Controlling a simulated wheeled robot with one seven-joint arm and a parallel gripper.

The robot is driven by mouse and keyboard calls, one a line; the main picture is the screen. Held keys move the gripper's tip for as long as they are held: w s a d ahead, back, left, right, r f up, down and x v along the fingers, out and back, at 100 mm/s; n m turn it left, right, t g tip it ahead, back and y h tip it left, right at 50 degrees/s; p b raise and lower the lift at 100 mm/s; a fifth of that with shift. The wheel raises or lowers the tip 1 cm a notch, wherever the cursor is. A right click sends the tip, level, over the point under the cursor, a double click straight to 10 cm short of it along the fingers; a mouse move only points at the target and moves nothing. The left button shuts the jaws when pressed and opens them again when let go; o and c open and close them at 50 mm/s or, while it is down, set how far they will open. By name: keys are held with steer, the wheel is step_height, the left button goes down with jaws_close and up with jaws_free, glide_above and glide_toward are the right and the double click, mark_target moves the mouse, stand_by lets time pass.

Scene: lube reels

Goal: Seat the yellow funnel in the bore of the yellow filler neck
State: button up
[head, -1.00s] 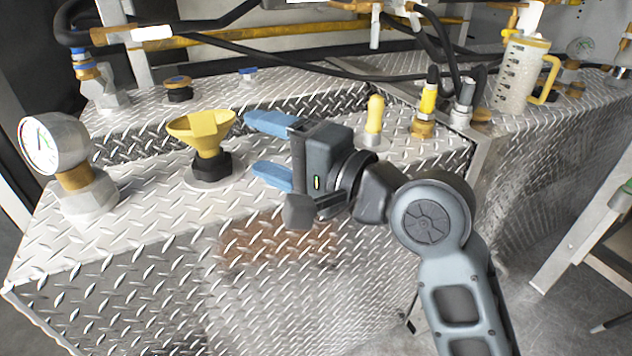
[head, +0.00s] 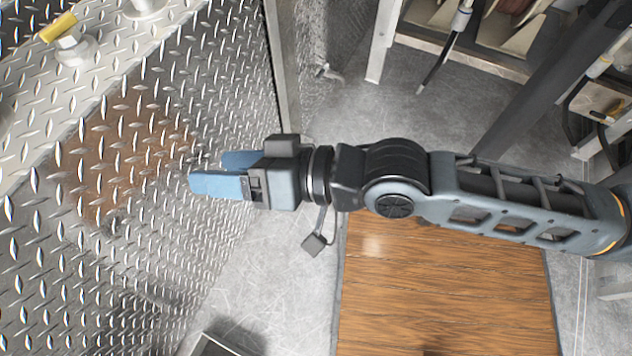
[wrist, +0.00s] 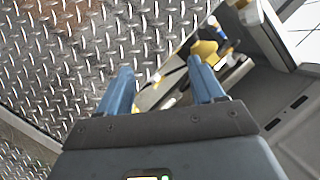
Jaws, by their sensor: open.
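My gripper (head: 208,170) is open and empty, in front of the upright diamond-plate face of the metal bench. Its blue fingers also show in the wrist view (wrist: 160,67), spread apart with nothing between them. The yellow funnel is out of the head view. A small yellow shape (wrist: 205,48) lies beyond the right fingertip in the wrist view; I cannot tell whether it is the funnel. A yellow-topped metal fitting (head: 62,35) stands at the upper left of the head view. I cannot identify the yellow filler neck in the current views.
The diamond-plate bench (head: 50,250) fills the left, with a brown rusty patch on its face. A wooden panel (head: 440,290) lies on the grey floor below my arm. Shelving (head: 500,50) stands at the upper right. Floor beside the bench is open.

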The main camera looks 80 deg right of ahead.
steer(key=s+a+n, duration=0.1)
steer(key=s+n, duration=0.7)
steer(key=s, duration=0.6)
steer(key=shift+f+g+y, duration=0.3)
steer(key=shift+g, duration=0.1)
steer(key=shift+s+a, duration=0.1)
